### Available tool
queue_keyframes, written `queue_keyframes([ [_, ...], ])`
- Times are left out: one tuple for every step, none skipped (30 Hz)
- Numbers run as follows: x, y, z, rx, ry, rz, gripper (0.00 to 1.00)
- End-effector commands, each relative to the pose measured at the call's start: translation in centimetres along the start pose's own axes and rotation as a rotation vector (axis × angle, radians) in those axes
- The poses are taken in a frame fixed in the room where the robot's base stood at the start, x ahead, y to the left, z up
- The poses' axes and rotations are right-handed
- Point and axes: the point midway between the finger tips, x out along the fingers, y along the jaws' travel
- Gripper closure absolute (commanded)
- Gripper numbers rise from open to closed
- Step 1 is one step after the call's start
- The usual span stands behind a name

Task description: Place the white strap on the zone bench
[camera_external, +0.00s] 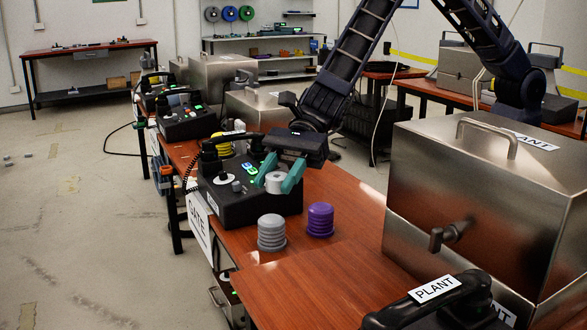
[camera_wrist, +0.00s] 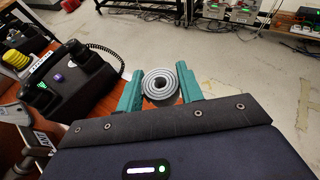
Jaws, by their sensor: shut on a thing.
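My gripper (camera_external: 279,180) has teal fingers shut on a pale coiled roll (camera_external: 274,182), which looks like the white strap. In the wrist view the roll (camera_wrist: 160,85) shows as a grey-white spiral between the two fingers (camera_wrist: 159,90). It is held in front of and above a black paging phone console (camera_external: 235,205) with lit green keys. I cannot tell which bench is the zone bench.
A grey ribbed stack (camera_external: 271,233) and a purple one (camera_external: 320,219) stand on the bench near the console. A steel box (camera_external: 480,210) and a black handset (camera_external: 430,302), each labelled PLANT, stand at the right. A red-topped bench (camera_external: 90,47) stands at the back left. The floor at left is mostly clear.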

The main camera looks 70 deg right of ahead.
Motion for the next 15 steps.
queue_keyframes([
  [0.0,0.0,0.1,0.000,0.000,0.000,0.84],
  [0.0,0.0,0.1,0.000,0.000,0.000,0.84],
  [0.0,0.0,0.1,0.000,0.000,0.000,0.84],
  [-0.1,0.0,0.1,0.000,0.000,-0.001,0.84],
  [-0.1,-0.1,0.0,0.001,0.000,-0.001,0.84],
  [-0.3,-0.4,-0.1,0.002,0.001,-0.004,0.84],
  [-0.5,-0.6,-0.2,0.003,0.001,-0.007,0.84],
  [-0.8,-0.9,-0.5,0.004,0.002,-0.010,0.84],
  [-1.4,-1.6,-0.8,0.007,0.003,-0.017,0.84],
  [-1.9,-2.1,-1.2,0.009,0.003,-0.023,0.84],
  [-2.5,-2.8,-1.5,0.013,0.003,-0.030,0.84],
  [-3.4,-3.7,-2.1,0.018,0.003,-0.040,0.84],
  [-4.2,-4.5,-2.6,0.023,0.005,-0.050,0.84],
  [-5.0,-5.2,-3.2,0.027,0.006,-0.059,0.84],
  [-6.2,-6.3,-3.9,0.032,0.006,-0.072,0.84],
])
